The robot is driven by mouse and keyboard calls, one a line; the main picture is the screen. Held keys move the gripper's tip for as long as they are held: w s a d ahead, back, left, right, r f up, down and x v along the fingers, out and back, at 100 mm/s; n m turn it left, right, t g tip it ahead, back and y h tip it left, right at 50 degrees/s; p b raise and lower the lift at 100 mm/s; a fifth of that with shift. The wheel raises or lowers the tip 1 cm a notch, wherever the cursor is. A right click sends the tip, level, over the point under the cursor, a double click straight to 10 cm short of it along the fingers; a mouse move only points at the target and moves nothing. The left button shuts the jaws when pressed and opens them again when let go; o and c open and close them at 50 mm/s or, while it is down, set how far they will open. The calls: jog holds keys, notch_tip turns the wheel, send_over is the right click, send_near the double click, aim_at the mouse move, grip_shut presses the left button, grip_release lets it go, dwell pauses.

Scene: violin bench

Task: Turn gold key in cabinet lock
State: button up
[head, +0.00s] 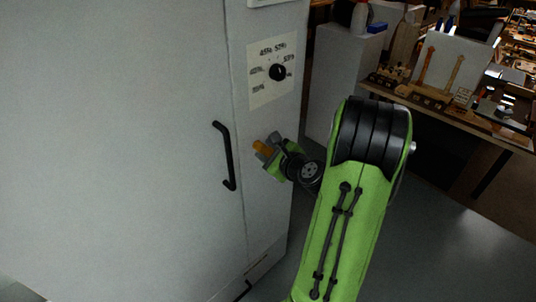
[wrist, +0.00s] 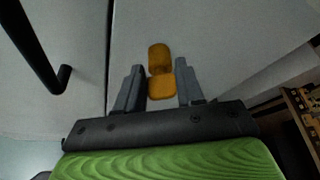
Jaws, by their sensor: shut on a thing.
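The gold key (head: 262,147) is at the front of the light grey cabinet (head: 120,130), on the narrow panel right of the black door handle (head: 226,155). In the wrist view the gold key (wrist: 160,58) shows as two rounded orange-gold pieces, one above the other. My gripper (head: 266,151) is at the key, and in the wrist view my gripper (wrist: 159,78) has one grey finger on each side of the key's lower piece. It is shut on the key. The lock and the key's shaft are hidden.
A dial panel (head: 273,71) with a black knob is above the key. The handle (wrist: 45,50) is left of my gripper in the wrist view. A workbench (head: 460,108) with wooden parts and tools stands at the right.

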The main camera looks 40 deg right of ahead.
jog(key=shift+a+f+n+h+b, duration=0.1)
jog(key=shift+n+h+b, duration=0.45)
jog(key=shift+b, duration=0.65)
jog(key=shift+a+f+n+h+b, duration=0.1)
jog(key=shift+n+h+b, duration=0.25)
jog(key=shift+n+b, duration=0.55)
jog(key=shift+r+t+b, duration=0.1)
jog(key=shift+t+b, duration=0.2)
jog(key=shift+b, duration=0.1)
jog(key=shift+f+n+t+h+b, duration=0.3)
jog(key=shift+n+h+b, duration=0.35)
jog(key=shift+b, duration=1.35)
jog(key=shift+n+t+b, duration=0.3)
jog(key=shift+n+b, duration=0.9)
jog(key=shift+b, duration=0.8)
jog(key=shift+a+f+n+t+h+b, duration=0.15)
jog(key=shift+n+t+h+b, duration=0.5)
jog(key=shift+b, duration=1.4)
jog(key=shift+n, duration=0.75)
jog(key=o, duration=1)
